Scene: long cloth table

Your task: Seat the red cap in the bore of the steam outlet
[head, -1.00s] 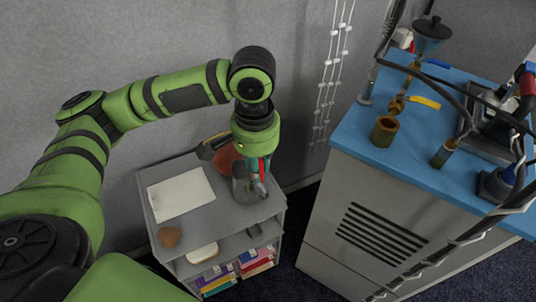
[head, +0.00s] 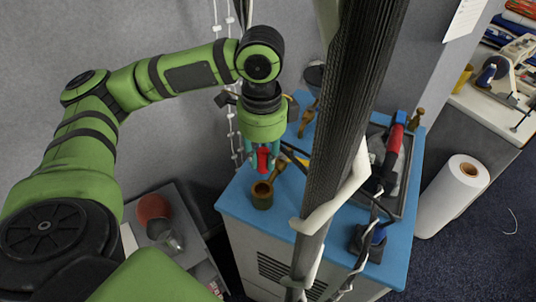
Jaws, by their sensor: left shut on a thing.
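My left gripper (head: 263,162) points down over the blue worktop (head: 238,205). It is shut on the red cap (head: 263,160), which shows between its teal fingers. Just below the cap stands a brass, cup-like fitting (head: 262,196) with an open top, near the worktop's left edge. It looks like the steam outlet, but I cannot be sure. The cap appears above the fitting's opening and apart from it; the exact height is hard to judge. My right gripper is not in view.
A tall dark ribbed bundle (head: 345,130) with a white strap crosses the view and hides part of the worktop. A red-handled tool (head: 391,155) lies behind it. The grey shelf (head: 178,205) holds a red round object (head: 153,212). A white roll (head: 455,190) stands at right.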

